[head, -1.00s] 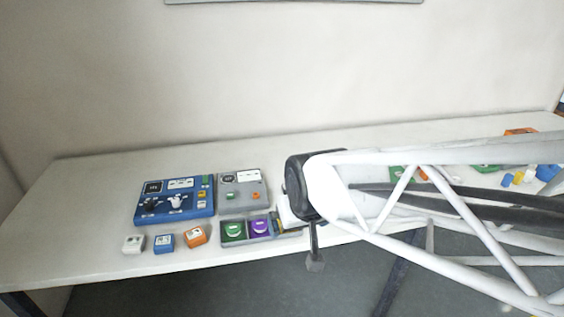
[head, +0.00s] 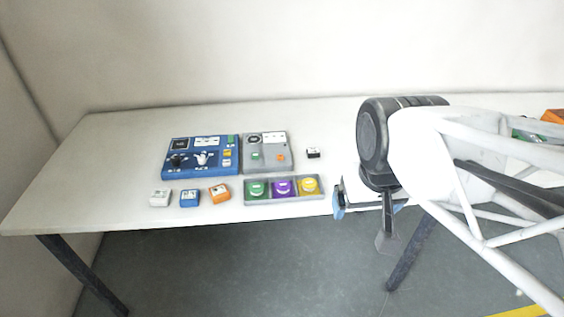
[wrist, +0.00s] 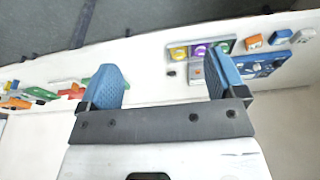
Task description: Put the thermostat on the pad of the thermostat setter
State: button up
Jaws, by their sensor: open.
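I cannot tell for sure which item is the thermostat. Three small boxes, white (head: 160,198), blue (head: 190,198) and orange (head: 220,193), stand in a row at the table's front left. Behind them lie a blue panel (head: 190,168) with a screen and knobs, and a grey panel (head: 267,163) with a screen and green and orange parts. Either could be the setter. A small white, dark-sided block (head: 313,153) sits alone right of the grey panel. My gripper (wrist: 165,78) is open and empty, right of these things at the front edge; its blue finger (head: 339,202) shows.
A grey tray (head: 265,200) holds green, purple and yellow round pieces near the front edge, between the boxes and my gripper. Several coloured items, partly hidden by my arm, lie far right, including an orange one (head: 553,116). The table's back strip is clear.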

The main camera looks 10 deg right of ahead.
jog(key=shift+w, duration=0.1)
jog(key=m+g+y, duration=0.4)
jog(key=m, duration=0.9)
send_over(219, 192)
jog(key=w+d, duration=0.1)
jog(key=d, duration=0.2)
notch_tip(219, 192, down, 18)
jog(key=shift+w+f, duration=0.15)
jog(key=shift+w, duration=0.05)
jog(key=shift+f, duration=0.1)
jog(key=shift+x, duration=1.2)
